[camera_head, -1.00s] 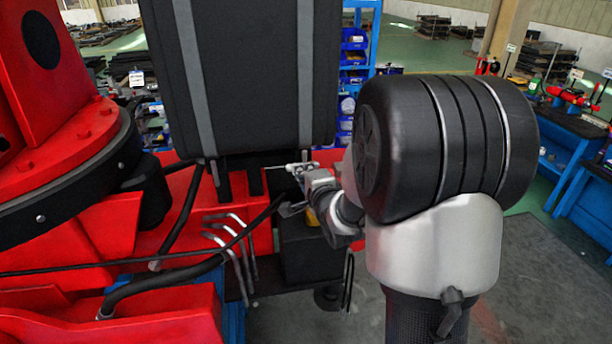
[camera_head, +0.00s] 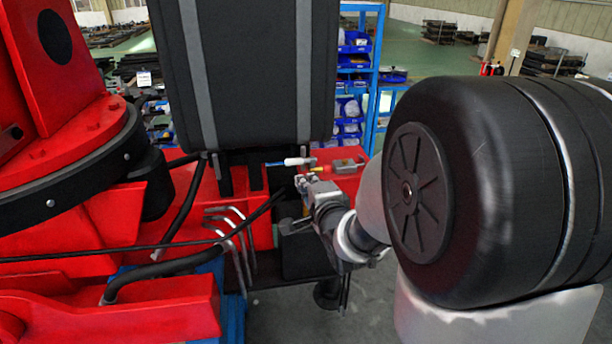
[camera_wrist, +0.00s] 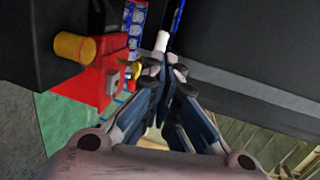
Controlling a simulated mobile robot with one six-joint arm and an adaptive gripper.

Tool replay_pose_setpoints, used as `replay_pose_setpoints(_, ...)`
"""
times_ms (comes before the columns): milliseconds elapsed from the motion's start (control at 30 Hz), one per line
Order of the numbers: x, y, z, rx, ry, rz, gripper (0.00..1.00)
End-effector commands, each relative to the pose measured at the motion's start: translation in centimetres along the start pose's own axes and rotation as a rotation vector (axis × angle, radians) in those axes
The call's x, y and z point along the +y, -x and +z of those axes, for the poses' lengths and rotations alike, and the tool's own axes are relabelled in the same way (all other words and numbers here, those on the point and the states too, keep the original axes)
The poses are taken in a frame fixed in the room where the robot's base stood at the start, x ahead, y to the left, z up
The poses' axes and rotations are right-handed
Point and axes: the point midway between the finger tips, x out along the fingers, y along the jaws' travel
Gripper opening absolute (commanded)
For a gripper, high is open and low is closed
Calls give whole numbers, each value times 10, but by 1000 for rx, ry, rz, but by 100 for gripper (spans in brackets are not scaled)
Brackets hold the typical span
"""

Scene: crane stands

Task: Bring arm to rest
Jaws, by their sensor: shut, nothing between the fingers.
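My gripper (camera_head: 305,182) is shut, its fingertips together with nothing between them. It sits over the red crane frame, just in front of a small white-tipped part (camera_head: 296,161) with a thin blue end. In the wrist view my gripper (camera_wrist: 165,78) points up the picture, its fingers closed, and a white cylinder (camera_wrist: 162,40) shows just beyond the tips. I cannot tell whether they touch. My arm stretches from the right of the head view, its large black joint filling that side.
A black box-shaped cabinet (camera_head: 245,70) with grey straps stands behind my gripper. Bent grey levers (camera_head: 230,228) and black hoses lie to its left, beside the red crane body (camera_head: 75,140). Blue shelving (camera_head: 377,75) with bins stands behind. Grey floor (camera_head: 290,320) shows below.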

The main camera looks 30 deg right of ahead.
Motion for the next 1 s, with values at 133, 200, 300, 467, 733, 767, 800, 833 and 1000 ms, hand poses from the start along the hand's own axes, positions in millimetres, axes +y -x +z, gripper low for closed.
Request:
replay_pose_setpoints(133, -1, 22, 2, 1, 0, -2, 0)
replay_pose_setpoints(200, -1, 28, 2, 1, 0, -3, 0)
replay_pose_setpoints(300, 0, 31, 3, 0, 0, -1, 0)
replay_pose_setpoints(467, 1, 33, 4, 1, 24, 9, 0)
replay_pose_setpoints(733, 41, 69, 30, -46, 469, 245, 0)
replay_pose_setpoints(767, 48, 78, 33, -65, 537, 283, 0)
replay_pose_setpoints(800, 58, 90, 39, -97, 630, 333, 0)
replay_pose_setpoints(833, 65, 100, 42, -125, 698, 370, 0)
replay_pose_setpoints(1000, 109, 167, 64, -352, 1069, 543, 0)
